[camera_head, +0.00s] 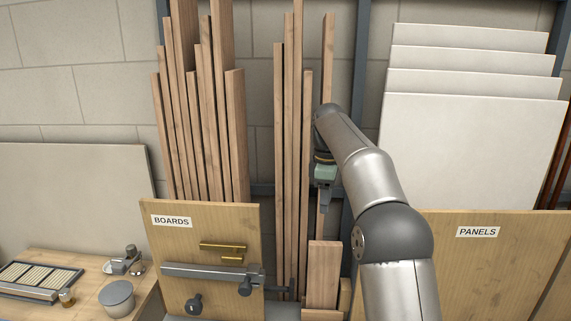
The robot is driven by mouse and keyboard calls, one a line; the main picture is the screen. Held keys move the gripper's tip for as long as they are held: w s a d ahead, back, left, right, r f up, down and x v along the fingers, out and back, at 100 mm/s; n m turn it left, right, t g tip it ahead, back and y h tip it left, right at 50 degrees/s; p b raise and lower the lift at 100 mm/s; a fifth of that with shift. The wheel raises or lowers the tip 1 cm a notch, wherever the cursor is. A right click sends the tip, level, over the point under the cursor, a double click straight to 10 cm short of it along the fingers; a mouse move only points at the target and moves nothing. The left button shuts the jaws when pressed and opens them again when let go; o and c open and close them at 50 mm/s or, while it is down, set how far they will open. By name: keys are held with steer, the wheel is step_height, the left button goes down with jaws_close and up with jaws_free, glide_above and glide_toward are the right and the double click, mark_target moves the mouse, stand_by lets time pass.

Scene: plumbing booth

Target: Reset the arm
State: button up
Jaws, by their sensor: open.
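My arm (395,240) reaches up from the lower right and bends toward the middle of the view. My gripper (325,200) points downward in front of the upright wooden boards, left of the panels. Its fingers are small here, and I see nothing held in them. The gap between the fingertips is hard to make out.
A bin labelled BOARDS (205,292) holds several tall boards (196,110). A bin labelled PANELS (490,260) holds several white panels (465,145). A wooden bench (90,275) with a grey pot (118,298) stands at the left. Short boards (323,275) stand below my gripper.

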steer(key=s+f+m, duration=0.2)
steer(key=s+m, duration=0.6)
steer(key=s, duration=1.2)
steer(key=s+f+m, duration=0.3)
steer(key=s+f, duration=0.3)
steer(key=s, duration=0.4)
steer(key=s+d+f+m, duration=0.1)
steer(key=s+f+m, duration=0.2)
steer(key=s+f, duration=0.3)
steer(key=s, duration=0.4)
steer(key=shift+s+d+f+m+t, duration=0.2)
steer(key=shift+s+d+m+t, duration=0.1)
steer(key=shift+t, duration=0.1)
steer(key=shift+w, duration=0.1)
